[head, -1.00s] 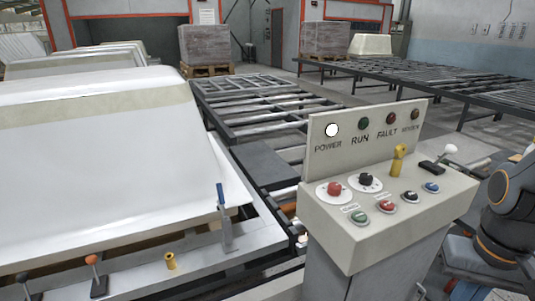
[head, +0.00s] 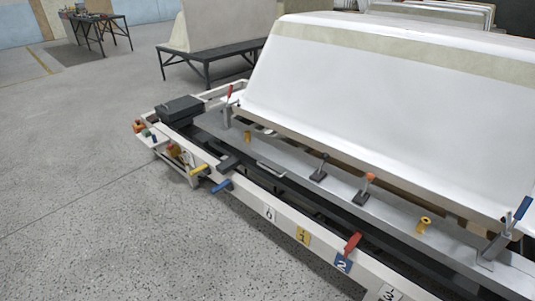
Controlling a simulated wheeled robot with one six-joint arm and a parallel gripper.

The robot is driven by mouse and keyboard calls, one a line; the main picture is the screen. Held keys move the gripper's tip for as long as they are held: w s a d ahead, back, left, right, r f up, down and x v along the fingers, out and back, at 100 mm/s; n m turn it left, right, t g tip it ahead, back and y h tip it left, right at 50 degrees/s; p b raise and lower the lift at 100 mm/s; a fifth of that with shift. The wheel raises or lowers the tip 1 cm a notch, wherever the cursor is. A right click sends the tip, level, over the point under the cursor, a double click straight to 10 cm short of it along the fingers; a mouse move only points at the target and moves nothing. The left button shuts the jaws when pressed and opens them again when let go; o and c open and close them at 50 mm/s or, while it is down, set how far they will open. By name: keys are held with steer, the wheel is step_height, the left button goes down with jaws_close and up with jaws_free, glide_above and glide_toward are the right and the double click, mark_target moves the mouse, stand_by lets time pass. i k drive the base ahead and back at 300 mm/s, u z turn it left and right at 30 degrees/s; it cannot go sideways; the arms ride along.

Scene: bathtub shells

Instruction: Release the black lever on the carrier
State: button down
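The carrier is a long grey metal rail (head: 290,168) along the front of a large white tub shell (head: 370,95). A small black lever (head: 321,167) stands upright on a dark base on this rail, near its middle. To its right is a similar lever with an orange knob (head: 371,178). A red-handled clamp (head: 228,105) is at the rail's left end and a blue-handled clamp (head: 510,230) at its right end. My gripper is not in view.
A white lower rail (head: 290,222) in front carries number tags, a yellow handle (head: 198,169), a blue handle (head: 221,186) and a red handle (head: 352,244). Yellow knobs (head: 424,224) stand on the grey rail. Speckled floor (head: 120,235) is open at left and front.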

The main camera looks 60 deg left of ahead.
mark_target(325, 156)
steer(key=u, duration=1.95)
steer(key=i, duration=0.65)
